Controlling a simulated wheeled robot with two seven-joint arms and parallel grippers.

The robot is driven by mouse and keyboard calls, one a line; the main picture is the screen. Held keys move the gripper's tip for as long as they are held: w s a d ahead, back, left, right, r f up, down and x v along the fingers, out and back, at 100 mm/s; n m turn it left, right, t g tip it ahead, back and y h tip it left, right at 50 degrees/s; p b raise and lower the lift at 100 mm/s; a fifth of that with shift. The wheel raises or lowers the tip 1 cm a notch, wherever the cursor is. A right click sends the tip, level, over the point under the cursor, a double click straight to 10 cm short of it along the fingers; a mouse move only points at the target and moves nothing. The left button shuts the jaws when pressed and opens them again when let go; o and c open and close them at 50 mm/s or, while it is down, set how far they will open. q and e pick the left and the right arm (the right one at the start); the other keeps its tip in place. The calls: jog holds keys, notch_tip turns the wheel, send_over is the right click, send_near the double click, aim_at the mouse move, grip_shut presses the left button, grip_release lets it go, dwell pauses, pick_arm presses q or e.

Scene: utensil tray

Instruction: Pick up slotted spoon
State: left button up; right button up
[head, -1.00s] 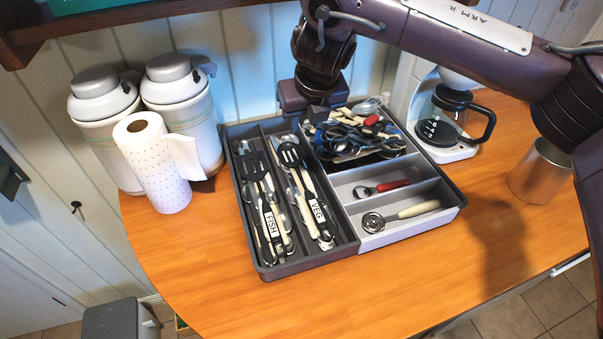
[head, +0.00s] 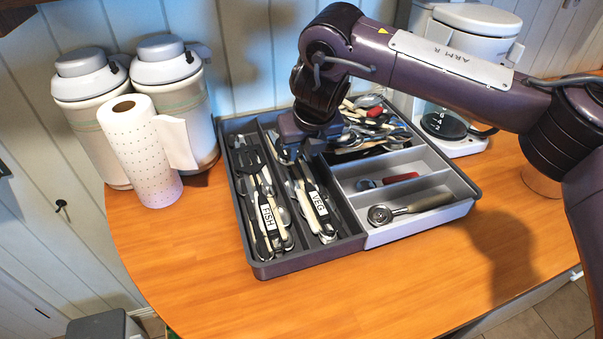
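The utensil tray (head: 262,267) lies on the wooden counter. Its compartment labelled FISH (head: 270,217) holds a black slotted utensil head (head: 249,158) among long handles. The compartment labelled VEG (head: 318,204) holds several utensils with pale and metal handles. In the earlier frame a rounded black slotted head, which looks like the slotted spoon, lay at the far end of the VEG compartment; my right gripper (head: 290,155) now covers that spot. The gripper points down there, low over the tray. Its fingertips are mostly hidden, and contact cannot be told. My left gripper is not in view.
A heap of mixed utensils (head: 374,122) fills the tray's back right compartment. A red-handled tool (head: 397,179) and a round-headed tool (head: 405,209) lie in front. A paper towel roll (head: 143,155), canisters and a coffee maker (head: 458,125) stand around. The front counter is clear.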

aim_at(300, 168)
jog(key=shift+s+p+x, duration=0.1)
jog(key=shift+p+x, duration=0.25)
jog(key=shift+x, duration=0.95)
jog(key=shift+s+p+x, duration=0.15)
jog(key=shift+p+x, duration=0.15)
jog(key=shift+x, duration=1.05)
jog(key=shift+d+f, duration=0.1)
jog(key=shift+f, duration=0.05)
jog(key=shift+c, duration=0.3)
grip_shut()
